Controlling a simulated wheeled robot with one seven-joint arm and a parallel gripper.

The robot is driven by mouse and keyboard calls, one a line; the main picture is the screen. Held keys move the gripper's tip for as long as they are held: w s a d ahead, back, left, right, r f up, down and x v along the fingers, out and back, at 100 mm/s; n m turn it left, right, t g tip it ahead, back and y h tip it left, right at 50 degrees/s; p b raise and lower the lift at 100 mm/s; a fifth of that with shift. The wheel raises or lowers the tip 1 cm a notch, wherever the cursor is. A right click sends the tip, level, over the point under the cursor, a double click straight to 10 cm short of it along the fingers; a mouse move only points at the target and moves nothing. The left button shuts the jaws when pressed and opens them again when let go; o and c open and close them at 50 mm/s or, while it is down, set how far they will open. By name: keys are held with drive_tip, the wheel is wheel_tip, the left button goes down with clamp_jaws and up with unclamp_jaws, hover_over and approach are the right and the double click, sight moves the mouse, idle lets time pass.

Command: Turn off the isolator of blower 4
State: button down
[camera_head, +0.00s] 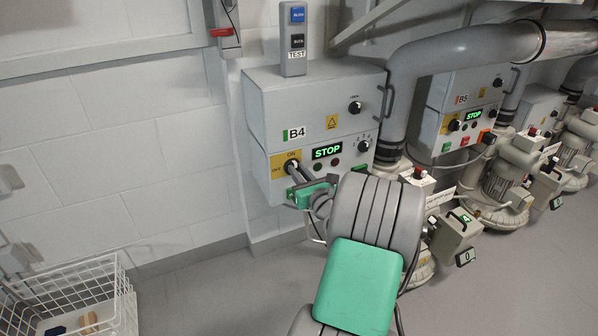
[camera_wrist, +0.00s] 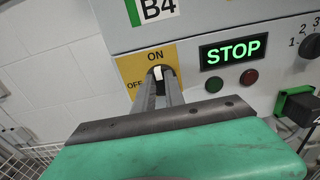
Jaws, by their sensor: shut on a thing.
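The blower 4 box (camera_head: 262,112) is grey and labelled B4, on the wall in the middle of the head view. Its isolator is a rotary knob on a yellow plate (camera_head: 281,165) marked ON and OFF at the box's lower left. In the wrist view the yellow plate (camera_wrist: 138,62) shows ON at the top and OFF at the left. My gripper (camera_head: 293,167) is at the knob, its fingers shut on the isolator knob (camera_wrist: 157,73). The knob's pale tip shows between the fingertips, pointing up near ON; its rest is hidden. A display (camera_head: 327,151) reads STOP in green.
A red and a green button (camera_wrist: 249,77) sit right of the isolator, with a selector knob (camera_wrist: 308,47) beyond. The B5 box (camera_head: 462,104) and several blowers stand further right. A white wire basket (camera_head: 75,296) is at the lower left.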

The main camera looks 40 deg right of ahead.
drive_tip(key=shift+d, duration=0.15)
drive_tip(key=shift+n, duration=0.3)
drive_tip(key=n, duration=0.5)
drive_tip(key=n+b, duration=0.1)
drive_tip(key=n, duration=0.5)
drive_tip(key=a+f+n+b, duration=0.1)
drive_tip(key=n, duration=0.5)
drive_tip(key=shift+w+a, duration=0.1)
drive_tip(key=shift+w, duration=0.05)
idle(0.5)
